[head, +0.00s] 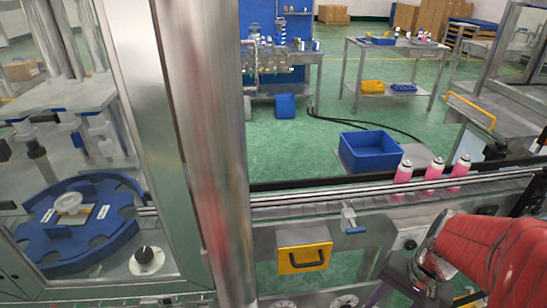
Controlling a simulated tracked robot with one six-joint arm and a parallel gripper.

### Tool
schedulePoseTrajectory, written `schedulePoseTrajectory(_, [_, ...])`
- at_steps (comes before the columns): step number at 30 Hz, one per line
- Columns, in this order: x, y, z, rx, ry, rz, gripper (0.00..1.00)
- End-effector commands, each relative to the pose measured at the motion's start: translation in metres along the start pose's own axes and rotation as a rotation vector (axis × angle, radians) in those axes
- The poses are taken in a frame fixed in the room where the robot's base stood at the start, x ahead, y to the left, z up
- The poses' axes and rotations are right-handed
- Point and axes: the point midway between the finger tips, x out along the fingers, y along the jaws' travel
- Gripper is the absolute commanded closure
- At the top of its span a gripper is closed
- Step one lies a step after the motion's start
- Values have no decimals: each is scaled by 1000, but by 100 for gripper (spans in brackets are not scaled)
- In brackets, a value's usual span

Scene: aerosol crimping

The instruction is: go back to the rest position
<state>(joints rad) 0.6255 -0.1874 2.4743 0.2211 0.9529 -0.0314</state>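My arm, in a red sleeve, reaches in from the lower right of the head view. At its left end is a metal part, and a dark grey-purple piece shows just below it. I cannot make out the fingers of my gripper there, or whether it holds anything.
Pink cans with white tops (432,174) stand on the conveyor (330,193) close behind my arm. A blue bin (370,151) sits behind the conveyor. A metal post (215,130) and the machine with a blue star wheel (80,245) fill the left.

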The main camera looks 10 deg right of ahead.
Motion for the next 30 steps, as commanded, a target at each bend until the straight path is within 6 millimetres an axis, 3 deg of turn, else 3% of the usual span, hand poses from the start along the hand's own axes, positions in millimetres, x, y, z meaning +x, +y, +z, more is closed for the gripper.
schedulePoseTrajectory(14, [-69, -59, 12, -415, 310, 112, 54])
schedulePoseTrajectory(24, [-112, -116, 55, -676, 482, 50, 54])
schedulePoseTrajectory(30, [-119, -134, 72, -758, 509, 18, 54])
